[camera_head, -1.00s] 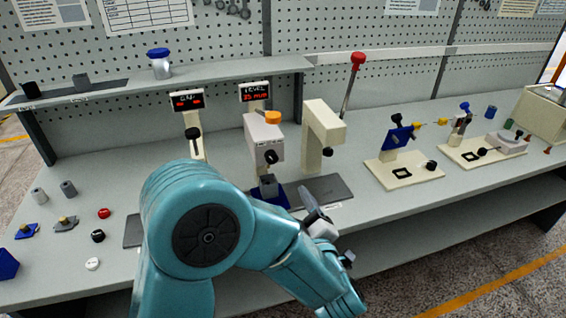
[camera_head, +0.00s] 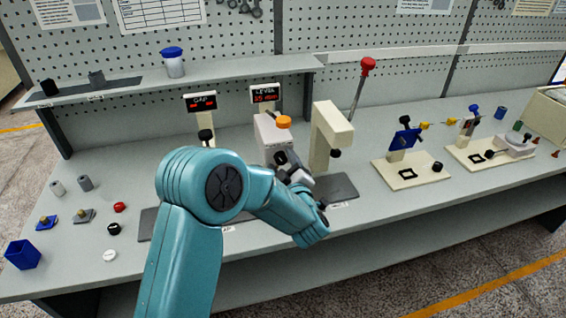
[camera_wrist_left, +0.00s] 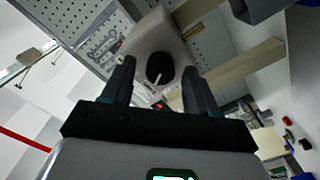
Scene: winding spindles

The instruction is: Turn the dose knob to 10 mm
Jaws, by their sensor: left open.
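The dispenser (camera_head: 272,138) is a pale box with an orange cap (camera_head: 284,122) on top, in the middle of the bench. In the left wrist view its front shows a round black knob (camera_wrist_left: 160,68) with a pale pointer mark. My left gripper (camera_head: 284,162) is in front of the dispenser in the head view and hides the knob there. In the left wrist view its two open fingers (camera_wrist_left: 158,85) stand to either side of the knob, with gaps visible. I cannot tell how far the tips are from it. A red-lit LEVEL display (camera_head: 265,94) stands behind; its digits are blurred.
A GAP display (camera_head: 201,103) on a post stands left of the dispenser. A cream arched stand (camera_head: 326,135) is close on its right. A red-knobbed lever (camera_head: 367,67) rises behind. Small caps and cylinders lie at the left; fixtures (camera_head: 412,168) stand at the right.

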